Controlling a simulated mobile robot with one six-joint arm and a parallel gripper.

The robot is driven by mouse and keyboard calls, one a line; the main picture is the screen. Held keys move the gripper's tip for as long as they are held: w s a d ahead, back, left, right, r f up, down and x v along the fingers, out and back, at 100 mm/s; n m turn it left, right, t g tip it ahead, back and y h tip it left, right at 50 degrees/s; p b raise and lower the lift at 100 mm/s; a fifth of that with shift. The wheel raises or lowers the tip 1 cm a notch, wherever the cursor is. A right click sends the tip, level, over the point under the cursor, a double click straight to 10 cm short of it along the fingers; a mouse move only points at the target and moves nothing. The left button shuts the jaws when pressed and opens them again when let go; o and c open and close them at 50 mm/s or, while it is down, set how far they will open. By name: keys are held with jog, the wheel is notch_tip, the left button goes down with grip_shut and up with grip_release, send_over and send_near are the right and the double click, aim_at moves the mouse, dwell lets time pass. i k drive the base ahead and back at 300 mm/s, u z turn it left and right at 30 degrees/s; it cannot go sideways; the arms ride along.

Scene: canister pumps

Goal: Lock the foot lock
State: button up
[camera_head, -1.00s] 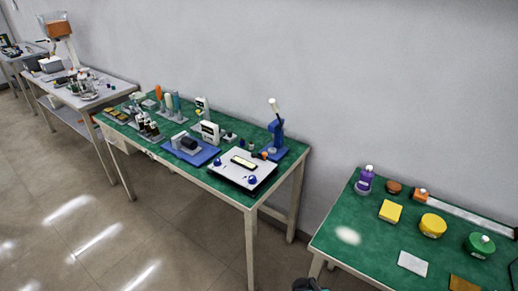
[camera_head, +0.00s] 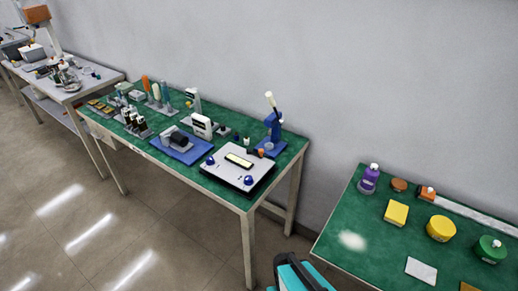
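I see no foot lock that I can make out in the head view. A teal object with a dark curved part (camera_head: 300,276) rises at the bottom edge, between the two green-topped tables; most of it is cut off, and I cannot tell what it is. My gripper is not in view.
The right green table (camera_head: 335,238) holds a purple bottle (camera_head: 370,178), a yellow round container (camera_head: 440,228) and a green one (camera_head: 489,249). The middle table (camera_head: 221,196) carries a blue lever press (camera_head: 274,130) and several devices. The tiled floor (camera_head: 165,235) at left is clear.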

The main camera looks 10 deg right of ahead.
aim_at(261, 154)
jog(key=z, duration=0.1)
jog(key=k, duration=1.05)
jog(key=u, duration=1.3)
jog(key=i, duration=0.4)
jog(key=z, duration=0.1)
